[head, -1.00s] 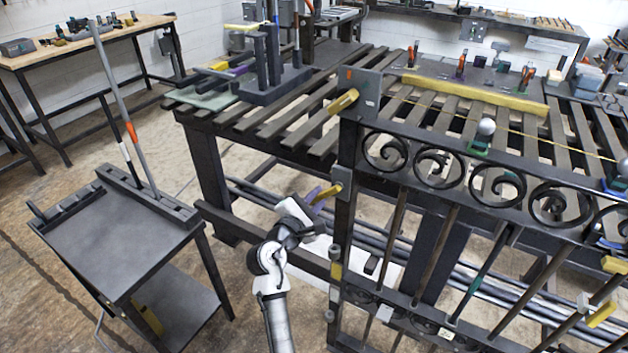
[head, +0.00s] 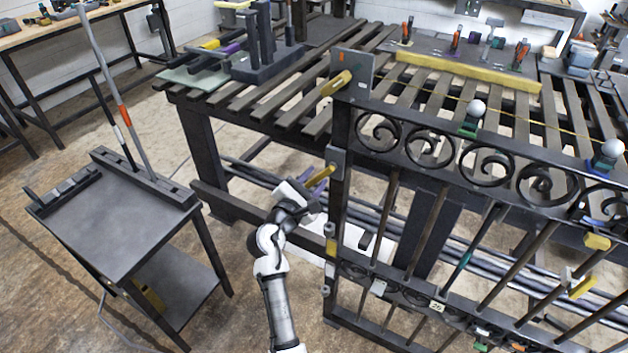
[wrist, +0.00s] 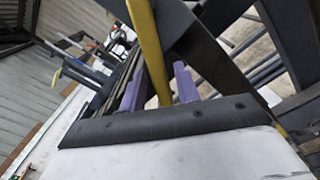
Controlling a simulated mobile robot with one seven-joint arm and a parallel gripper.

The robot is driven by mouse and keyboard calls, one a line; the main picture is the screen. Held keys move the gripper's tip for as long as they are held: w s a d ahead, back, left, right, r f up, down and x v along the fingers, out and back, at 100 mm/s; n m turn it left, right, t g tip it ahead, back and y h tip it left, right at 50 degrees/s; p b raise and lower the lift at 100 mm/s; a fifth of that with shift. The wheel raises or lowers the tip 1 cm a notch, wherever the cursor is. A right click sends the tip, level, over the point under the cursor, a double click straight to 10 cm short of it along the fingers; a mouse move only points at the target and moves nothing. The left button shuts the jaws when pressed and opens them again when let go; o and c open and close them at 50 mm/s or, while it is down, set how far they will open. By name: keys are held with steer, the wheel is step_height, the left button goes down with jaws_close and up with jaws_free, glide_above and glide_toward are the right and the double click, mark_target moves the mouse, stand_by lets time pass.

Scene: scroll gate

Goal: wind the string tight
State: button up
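A thin yellow string (head: 540,128) runs above the gate's scroll rail, past white balls on small stands (head: 476,108), from near a plate with a yellow handle (head: 336,83) at the gate's upper left corner. A lower plate (head: 337,163) on the left post carries another yellow handle (head: 320,177). My gripper (head: 312,187) is at this lower handle. In the wrist view, its two purple fingers (wrist: 158,88) stand apart on either side of a yellow bar (wrist: 149,45), with slim gaps seemingly showing beside it. Contact with the bar is hard to judge.
The black scroll gate (head: 445,152) stands before a slatted table (head: 262,108). A grey cart (head: 115,215) with upright rods is at the left. A yellow beam (head: 470,72) lies on the table.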

steer(key=shift+f+b, duration=0.1)
steer(key=shift+b, duration=0.4)
steer(key=shift+w+a+m+b, duration=0.2)
steer(key=shift+m+b, duration=0.6)
steer(key=shift+b, duration=0.35)
steer(key=r+m+b, duration=0.1)
steer(key=m+b, duration=0.1)
steer(key=b, duration=0.1)
steer(key=a+r+m+b, duration=0.1)
steer(key=b, duration=0.2)
steer(key=shift+w+a+r+m, duration=0.1)
steer(key=shift+w+a+m, duration=0.05)
steer(key=shift+w+m, duration=0.25)
steer(key=m+b, duration=0.1)
steer(key=r+m+b, duration=0.1)
steer(key=b, duration=0.1)
steer(key=shift+a+r, duration=0.15)
steer(key=shift+a, duration=0.1)
steer(key=s+a+r+m+b, duration=0.25)
steer(key=s+a+b, duration=0.35)
steer(key=s, duration=0.5)
steer(key=s+a+r+t+y+p, duration=0.2)
steer(key=a+r+t+y+p, duration=0.1)
steer(key=a+r+y, duration=0.3)
steer(key=s+a+r+n+t+y+p, duration=0.1)
steer(key=s+a+r+t+y+p, duration=0.2)
steer(key=a+r, duration=0.7)
steer(key=shift+s+a+r+t+y, duration=0.3)
steer(key=shift+t+y, duration=0.7)
steer(key=shift+y, duration=0.5)
